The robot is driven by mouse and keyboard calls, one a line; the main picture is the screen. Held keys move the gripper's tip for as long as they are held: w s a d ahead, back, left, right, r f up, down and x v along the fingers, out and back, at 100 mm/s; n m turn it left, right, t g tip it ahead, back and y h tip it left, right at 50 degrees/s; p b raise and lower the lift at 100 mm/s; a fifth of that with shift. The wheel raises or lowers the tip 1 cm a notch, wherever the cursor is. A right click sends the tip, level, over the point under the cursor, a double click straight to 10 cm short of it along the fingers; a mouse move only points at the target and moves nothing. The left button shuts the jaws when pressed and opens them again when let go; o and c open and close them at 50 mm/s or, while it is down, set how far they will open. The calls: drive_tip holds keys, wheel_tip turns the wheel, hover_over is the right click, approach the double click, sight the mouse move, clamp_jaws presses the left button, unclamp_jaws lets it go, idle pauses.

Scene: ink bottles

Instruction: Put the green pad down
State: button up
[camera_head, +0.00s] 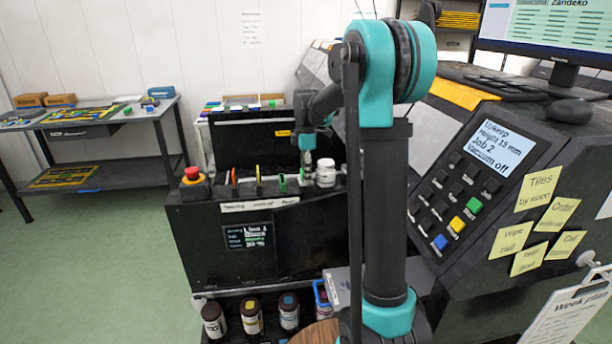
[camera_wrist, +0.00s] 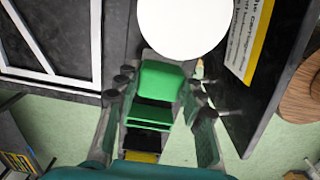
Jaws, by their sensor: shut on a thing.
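The green pad (camera_wrist: 161,82) is between the two fingers of my gripper (camera_wrist: 160,92) in the wrist view, and the gripper is shut on it. In the head view my gripper (camera_head: 307,160) points down over the top of the dark cabinet, just left of a white jar (camera_head: 326,174). The held pad is small there and hard to make out. The jar's round white lid (camera_wrist: 185,22) lies just beyond the pad in the wrist view. I cannot tell whether the pad touches the surface below it.
A green piece (camera_head: 282,184) and an orange piece (camera_head: 257,178) stand along the cabinet top. A red stop button (camera_head: 192,174) sits at its left corner. Several ink bottles (camera_head: 251,316) stand on the lower shelf. A control panel (camera_head: 480,180) rises at the right.

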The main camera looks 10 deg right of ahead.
drive_tip(key=shift+f, duration=0.45)
drive_tip(key=shift+f, duration=0.1)
drive_tip(key=o, duration=1.1)
wheel_tip(320, 180, up, 12)
drive_tip(key=shift+r, duration=0.15)
drive_tip(key=shift+s, duration=0.1)
